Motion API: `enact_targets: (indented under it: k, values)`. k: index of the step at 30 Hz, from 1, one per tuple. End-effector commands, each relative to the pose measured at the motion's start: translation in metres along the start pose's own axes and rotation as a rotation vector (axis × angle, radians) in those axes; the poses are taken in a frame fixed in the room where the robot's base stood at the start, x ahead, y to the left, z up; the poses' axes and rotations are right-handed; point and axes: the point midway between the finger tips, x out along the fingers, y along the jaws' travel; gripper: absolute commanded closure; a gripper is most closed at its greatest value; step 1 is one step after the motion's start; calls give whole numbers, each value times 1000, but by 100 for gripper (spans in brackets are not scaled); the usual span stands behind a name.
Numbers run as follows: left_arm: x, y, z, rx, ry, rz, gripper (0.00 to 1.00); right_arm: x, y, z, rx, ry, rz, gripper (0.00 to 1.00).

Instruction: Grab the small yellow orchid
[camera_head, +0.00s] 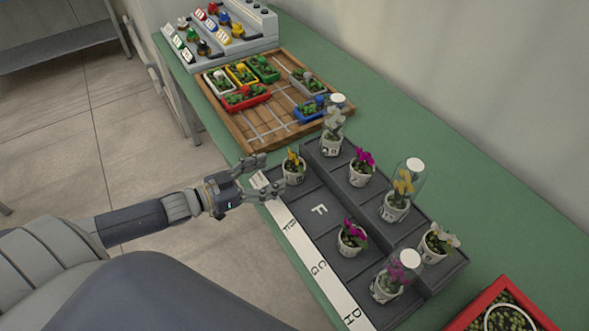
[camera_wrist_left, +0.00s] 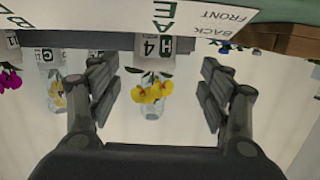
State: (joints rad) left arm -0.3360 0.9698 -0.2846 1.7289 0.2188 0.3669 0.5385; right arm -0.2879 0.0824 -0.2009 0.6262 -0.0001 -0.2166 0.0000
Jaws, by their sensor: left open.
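The small yellow orchid (camera_head: 293,160) stands upright in a white pot at the near left corner of the dark tiered stand (camera_head: 319,210). I see no contact. A taller yellow orchid (camera_head: 404,184) stands under a clear cover on the upper tier. My right gripper is out of view.
Magenta orchids (camera_head: 363,160) and covered orchids (camera_head: 334,122) stand close by on the stand. A wooden tray (camera_head: 240,128) with coloured planters lies beyond. A red-rimmed tray (camera_head: 478,312) is at the lower right. The green table (camera_head: 460,205) has free room along the wall.

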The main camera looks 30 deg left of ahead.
Motion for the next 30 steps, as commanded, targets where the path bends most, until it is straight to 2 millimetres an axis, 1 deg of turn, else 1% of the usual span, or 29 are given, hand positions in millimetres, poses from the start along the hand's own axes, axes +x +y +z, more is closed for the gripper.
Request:
enact_targets:
  k: [1,3,6,11,13,19,24,30]
  values:
    - [7,0,-2,-1,4,0,29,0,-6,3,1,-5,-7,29]
    - [13,0,-1,-1,4,-1,29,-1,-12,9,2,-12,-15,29]
    - [19,0,-1,1,1,-1,29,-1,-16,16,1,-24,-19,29]
    - [24,1,-1,1,2,0,29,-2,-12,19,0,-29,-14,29]
    - [29,2,-2,0,3,0,29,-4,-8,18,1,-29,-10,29]
    - [54,8,-6,1,4,0,29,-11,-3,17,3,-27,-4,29]
    - [69,7,-3,0,1,-2,29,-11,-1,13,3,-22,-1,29]
    - [74,8,-2,0,-1,0,29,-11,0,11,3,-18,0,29]
